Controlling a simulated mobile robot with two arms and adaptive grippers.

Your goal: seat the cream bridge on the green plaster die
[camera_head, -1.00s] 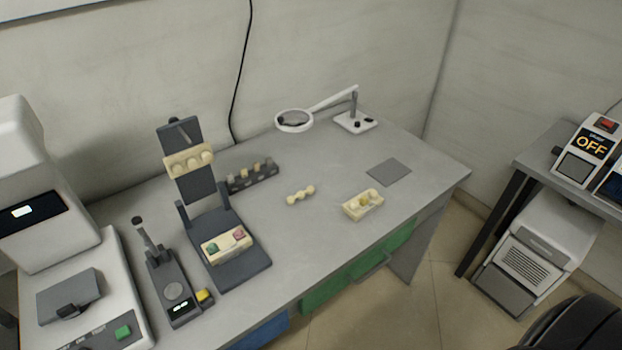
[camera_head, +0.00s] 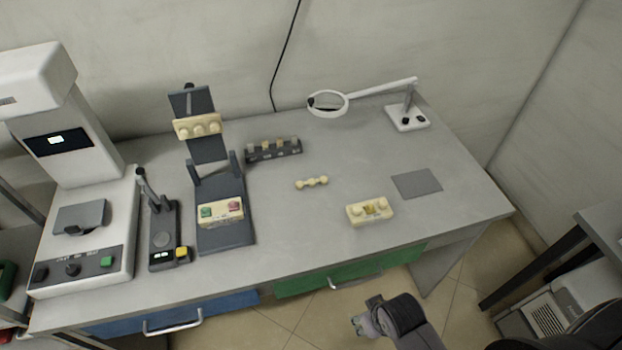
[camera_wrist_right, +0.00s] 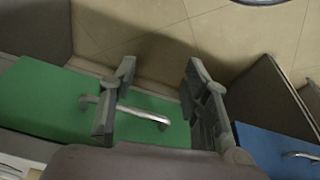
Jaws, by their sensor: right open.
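The cream bridge (camera_head: 311,182) is a short row of joined rounded units lying on the middle of the grey bench. A green die (camera_head: 206,212) sits at the left in a cream block (camera_head: 221,219) on the dark articulator-like stand (camera_head: 223,239), with a pink die (camera_head: 233,206) at its right. My right gripper (camera_head: 357,324) is in front of the bench, over the floor and apart from the bridge. In the right wrist view its two fingers (camera_wrist_right: 160,105) are spread and empty, before the green drawer (camera_wrist_right: 50,110). My left gripper is not visible.
Another cream block (camera_head: 370,212) with tooth shapes stands right of the bridge, near a grey mat (camera_head: 416,183). A dark rack (camera_head: 273,151) and a magnifier lamp (camera_head: 328,103) stand behind. A small dark device (camera_head: 164,240) and a large white machine (camera_head: 85,245) are at left. Bench around the bridge is clear.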

